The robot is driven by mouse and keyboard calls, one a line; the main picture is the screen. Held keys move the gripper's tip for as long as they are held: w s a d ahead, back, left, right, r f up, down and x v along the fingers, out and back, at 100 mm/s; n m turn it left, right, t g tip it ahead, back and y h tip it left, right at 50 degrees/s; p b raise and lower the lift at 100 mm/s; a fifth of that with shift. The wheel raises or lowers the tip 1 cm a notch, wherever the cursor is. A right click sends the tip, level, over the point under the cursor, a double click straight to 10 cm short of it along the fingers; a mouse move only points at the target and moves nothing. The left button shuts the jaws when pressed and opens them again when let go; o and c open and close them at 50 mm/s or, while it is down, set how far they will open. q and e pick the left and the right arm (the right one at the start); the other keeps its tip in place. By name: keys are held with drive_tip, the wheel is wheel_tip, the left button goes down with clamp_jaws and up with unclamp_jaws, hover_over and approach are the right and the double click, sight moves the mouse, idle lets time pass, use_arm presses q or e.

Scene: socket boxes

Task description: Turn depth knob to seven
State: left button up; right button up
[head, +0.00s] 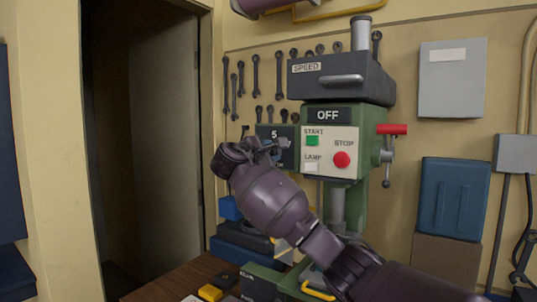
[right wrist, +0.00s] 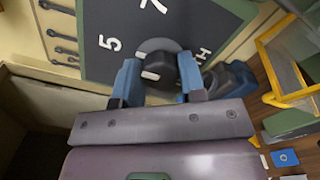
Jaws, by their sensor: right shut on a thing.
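The depth dial is a dark panel (head: 284,140) on the drill press's left side, mostly behind my right gripper (head: 264,148) in the head view. In the right wrist view the panel (right wrist: 112,22) shows a white 5, a white 7 and the letters TH. The black depth knob (right wrist: 162,70) sits on a grey disc with a white mark. My right gripper (right wrist: 159,78) has its blue fingers on either side of the knob and is shut on it. Which number the knob points to is not clear. My left gripper is not in view.
The green drill press (head: 374,150) has an OFF sign, start and stop buttons and a red-handled lever (head: 392,129). Wrenches hang behind it. A wooden bench (head: 180,286) with boxes lies below. A yellow frame (right wrist: 286,75) is at right in the wrist view.

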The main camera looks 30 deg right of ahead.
use_arm(q)
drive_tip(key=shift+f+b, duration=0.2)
drive_tip(key=shift+b, duration=0.1)
use_arm(e)
drive_tip(key=shift+f+m, duration=0.1)
drive_tip(key=shift+m, duration=0.2)
use_arm(q)
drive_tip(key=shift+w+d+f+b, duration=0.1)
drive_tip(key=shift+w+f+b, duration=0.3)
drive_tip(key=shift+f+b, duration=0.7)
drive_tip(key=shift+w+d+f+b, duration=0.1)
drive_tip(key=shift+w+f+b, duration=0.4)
drive_tip(key=shift+b, duration=1.05)
use_arm(e)
drive_tip(key=shift+m, duration=5.5)
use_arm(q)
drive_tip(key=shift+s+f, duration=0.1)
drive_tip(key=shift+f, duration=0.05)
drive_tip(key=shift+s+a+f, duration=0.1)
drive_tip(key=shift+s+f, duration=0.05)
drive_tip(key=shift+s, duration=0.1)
use_arm(e)
drive_tip(key=o, duration=0.9)
drive_tip(key=shift+a, duration=0.1)
